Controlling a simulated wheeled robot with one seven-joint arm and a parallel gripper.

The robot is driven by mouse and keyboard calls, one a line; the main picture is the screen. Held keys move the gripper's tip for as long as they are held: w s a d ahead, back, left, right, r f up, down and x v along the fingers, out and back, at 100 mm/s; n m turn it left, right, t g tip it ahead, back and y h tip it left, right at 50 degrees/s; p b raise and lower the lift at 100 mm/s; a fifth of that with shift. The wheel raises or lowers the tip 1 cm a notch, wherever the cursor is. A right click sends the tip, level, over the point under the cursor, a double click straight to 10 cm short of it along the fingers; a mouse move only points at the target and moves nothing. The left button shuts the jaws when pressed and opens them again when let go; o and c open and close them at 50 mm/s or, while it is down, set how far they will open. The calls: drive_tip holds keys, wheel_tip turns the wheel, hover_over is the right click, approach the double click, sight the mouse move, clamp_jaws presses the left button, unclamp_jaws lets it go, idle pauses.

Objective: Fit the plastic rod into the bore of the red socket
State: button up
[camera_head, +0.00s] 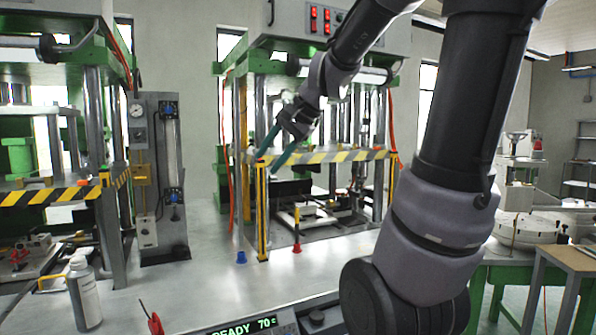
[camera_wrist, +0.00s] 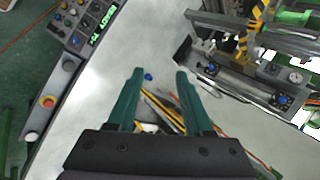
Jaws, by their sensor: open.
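My gripper (camera_head: 268,162) is open, with two teal fingers pointing down beside the striped guard of the middle press. In the wrist view my gripper (camera_wrist: 159,72) has nothing between its fingers. A small red socket-like piece (camera_head: 297,248) stands on the pale bench below my gripper. A thin dark upright piece with a yellow part (camera_head: 297,220) shows directly above it; I cannot tell whether this is the plastic rod or whether it sits in the bore. A blue socket-like piece (camera_head: 241,257) stands to its left and also shows in the wrist view (camera_wrist: 148,77).
A yellow-black guard bar (camera_head: 325,156) and yellow post (camera_head: 262,215) stand close to my gripper. A control panel (camera_wrist: 75,30) edges the bench. The bench middle is mostly clear.

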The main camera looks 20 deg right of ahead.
drive_tip(key=s+n+h, duration=0.1)
drive_tip(key=s+n, duration=0.2)
drive_tip(key=s, duration=0.3)
drive_tip(key=s+d+f+n+t+h, duration=0.1)
drive_tip(key=s+n+h, duration=0.1)
drive_tip(key=s, duration=0.4)
drive_tip(key=shift+s+d+f+n, duration=0.25)
drive_tip(key=shift+f+n, duration=0.05)
drive_tip(key=shift+n, duration=0.1)
drive_tip(key=shift+a, duration=0.1)
idle(0.4)
